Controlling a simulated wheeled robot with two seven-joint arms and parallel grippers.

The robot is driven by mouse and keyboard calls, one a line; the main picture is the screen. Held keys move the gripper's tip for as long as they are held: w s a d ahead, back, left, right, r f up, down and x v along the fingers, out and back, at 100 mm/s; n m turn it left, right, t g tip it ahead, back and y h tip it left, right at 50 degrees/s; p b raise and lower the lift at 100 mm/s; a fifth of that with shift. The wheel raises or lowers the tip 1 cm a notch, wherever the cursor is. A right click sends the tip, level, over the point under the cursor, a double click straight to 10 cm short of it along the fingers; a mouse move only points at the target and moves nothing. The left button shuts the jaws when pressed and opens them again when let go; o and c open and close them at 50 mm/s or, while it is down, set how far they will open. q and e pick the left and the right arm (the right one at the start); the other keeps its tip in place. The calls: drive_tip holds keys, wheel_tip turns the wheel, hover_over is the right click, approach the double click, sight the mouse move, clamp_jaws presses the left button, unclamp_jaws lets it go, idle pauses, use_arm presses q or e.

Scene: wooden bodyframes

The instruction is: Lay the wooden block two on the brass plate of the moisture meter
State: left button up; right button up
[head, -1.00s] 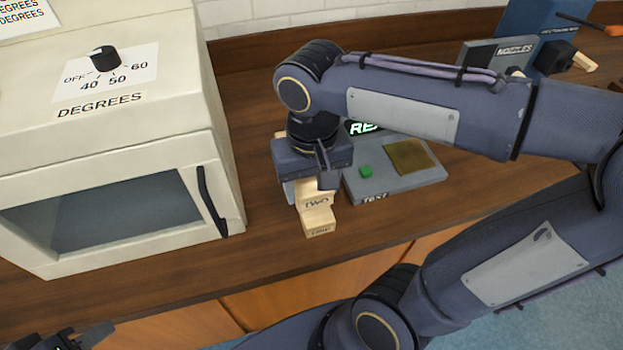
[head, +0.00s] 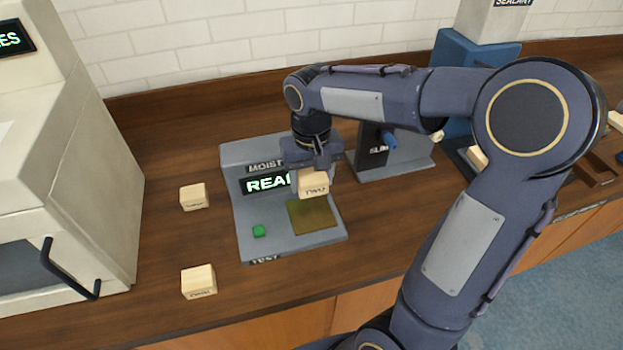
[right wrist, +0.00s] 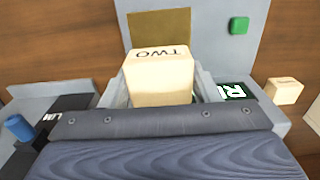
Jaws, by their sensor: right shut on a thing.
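My right gripper (head: 311,170) is shut on wooden block two (head: 314,184), a pale block. The right wrist view shows block two (right wrist: 160,80) between the fingers, with TWO on its upper face. It hangs over the moisture meter (head: 243,213), at the back edge of the brass plate (head: 318,220). The bare brass plate (right wrist: 158,25) also shows beyond the block in the right wrist view. The block appears raised above the plate; the exact gap is hard to tell. My left gripper is not in view.
Two other wooden blocks stand on the counter left of the meter, one further back (head: 193,198) and one near the front edge (head: 198,282). The meter has a green button (head: 259,231) and a lit display. A white oven (head: 60,200) stands left, a grey stand (head: 395,165) right.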

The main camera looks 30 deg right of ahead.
drive_tip(key=shift+a+f+b, duration=0.15)
drive_tip(key=shift+f+b, duration=0.25)
drive_tip(key=shift+f, duration=0.15)
drive_tip(key=b, duration=0.4)
hover_over(311, 213)
wheel_tip(311, 213, down, 4)
drive_tip(key=shift+f, duration=0.1)
drive_tip(key=shift+f+b, duration=0.7)
drive_tip(key=shift+f, duration=0.65)
drive_tip(key=shift+f, duration=0.3)
drive_tip(key=o, duration=1.1)
wheel_tip(311, 213, up, 8)
drive_tip(key=shift+f, duration=0.1)
drive_tip(key=shift+s, duration=0.1)
